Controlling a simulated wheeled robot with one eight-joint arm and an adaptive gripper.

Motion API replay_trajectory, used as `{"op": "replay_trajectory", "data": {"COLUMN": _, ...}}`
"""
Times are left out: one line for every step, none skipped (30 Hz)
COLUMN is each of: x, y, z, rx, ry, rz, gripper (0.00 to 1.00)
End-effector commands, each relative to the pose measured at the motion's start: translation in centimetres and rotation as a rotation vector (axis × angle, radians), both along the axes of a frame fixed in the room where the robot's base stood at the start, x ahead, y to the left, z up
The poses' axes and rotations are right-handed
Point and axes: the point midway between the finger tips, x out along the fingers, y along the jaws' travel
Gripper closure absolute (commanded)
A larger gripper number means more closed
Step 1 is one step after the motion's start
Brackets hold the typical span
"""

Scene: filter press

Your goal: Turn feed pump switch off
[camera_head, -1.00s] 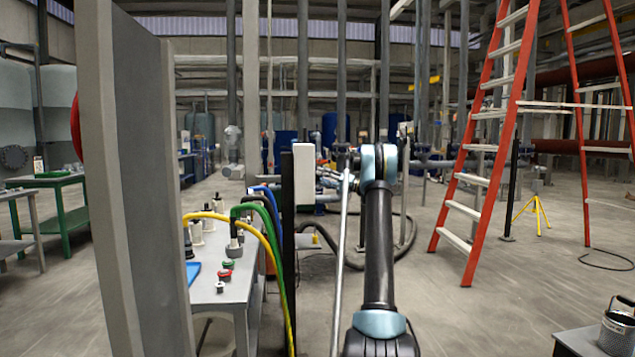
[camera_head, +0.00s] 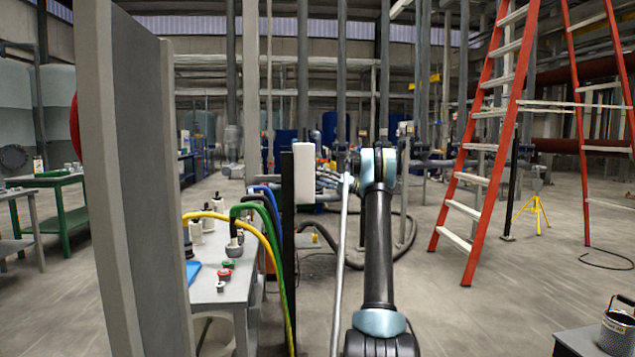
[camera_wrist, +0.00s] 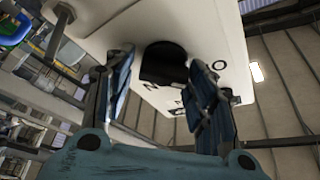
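A white switch box (camera_head: 304,174) stands on a black post in the head view, left of my arm's end. In the wrist view the white box (camera_wrist: 215,35) fills the upper middle, seen tilted. A black rotary knob (camera_wrist: 163,64) sticks out of its face, with dark letter marks beside it, only partly readable. My gripper (camera_wrist: 161,60) is open, with one finger on each side of the knob and visible gaps to it. In the head view my gripper is small and hard to make out against the pipes right of the box.
A grey panel (camera_head: 130,180) stands close at left. A grey table (camera_head: 225,285) with bottles and buttons stands beside the post, with coloured hoses (camera_head: 268,230) draped near it. A red ladder (camera_head: 490,140) stands at right. The floor between arm and ladder is mostly clear.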

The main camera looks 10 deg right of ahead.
Motion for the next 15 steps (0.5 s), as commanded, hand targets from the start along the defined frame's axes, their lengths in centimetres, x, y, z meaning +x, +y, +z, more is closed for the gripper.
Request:
{"op": "replay_trajectory", "data": {"x": 0.00, "y": -0.01, "z": 0.00, "rx": 0.000, "ry": 0.000, "rz": 0.000, "gripper": 0.37}}
{"op": "replay_trajectory", "data": {"x": -0.01, "y": -0.02, "z": 0.03, "rx": 0.001, "ry": 0.000, "rz": 0.001, "gripper": 0.37}}
{"op": "replay_trajectory", "data": {"x": -0.02, "y": -0.01, "z": 0.05, "rx": 0.001, "ry": 0.000, "rz": 0.000, "gripper": 0.37}}
{"op": "replay_trajectory", "data": {"x": -0.03, "y": 0.00, "z": 0.07, "rx": 0.001, "ry": 0.000, "rz": 0.000, "gripper": 0.37}}
{"op": "replay_trajectory", "data": {"x": -0.03, "y": 0.00, "z": 0.09, "rx": 0.002, "ry": -0.001, "rz": 0.001, "gripper": 0.37}}
{"op": "replay_trajectory", "data": {"x": -0.04, "y": 0.00, "z": 0.10, "rx": 0.002, "ry": -0.001, "rz": 0.001, "gripper": 0.37}}
{"op": "replay_trajectory", "data": {"x": -0.05, "y": 0.01, "z": 0.11, "rx": 0.002, "ry": 0.000, "rz": 0.001, "gripper": 0.37}}
{"op": "replay_trajectory", "data": {"x": -0.04, "y": 0.02, "z": 0.13, "rx": 0.002, "ry": 0.000, "rz": 0.001, "gripper": 0.37}}
{"op": "replay_trajectory", "data": {"x": -0.05, "y": 0.02, "z": 0.13, "rx": 0.002, "ry": 0.000, "rz": 0.001, "gripper": 0.37}}
{"op": "replay_trajectory", "data": {"x": -0.06, "y": 0.00, "z": 0.13, "rx": 0.002, "ry": 0.000, "rz": 0.001, "gripper": 0.37}}
{"op": "replay_trajectory", "data": {"x": -0.07, "y": -0.06, "z": 0.13, "rx": 0.003, "ry": 0.000, "rz": 0.002, "gripper": 0.37}}
{"op": "replay_trajectory", "data": {"x": -0.10, "y": -0.19, "z": 0.10, "rx": 0.003, "ry": 0.000, "rz": 0.002, "gripper": 0.37}}
{"op": "replay_trajectory", "data": {"x": -0.15, "y": -0.35, "z": 0.05, "rx": 0.002, "ry": 0.000, "rz": 0.001, "gripper": 0.37}}
{"op": "replay_trajectory", "data": {"x": -0.20, "y": -0.57, "z": -0.01, "rx": 0.002, "ry": -0.001, "rz": 0.001, "gripper": 0.37}}
{"op": "replay_trajectory", "data": {"x": -0.28, "y": -0.93, "z": -0.11, "rx": 0.003, "ry": -0.001, "rz": 0.000, "gripper": 0.37}}
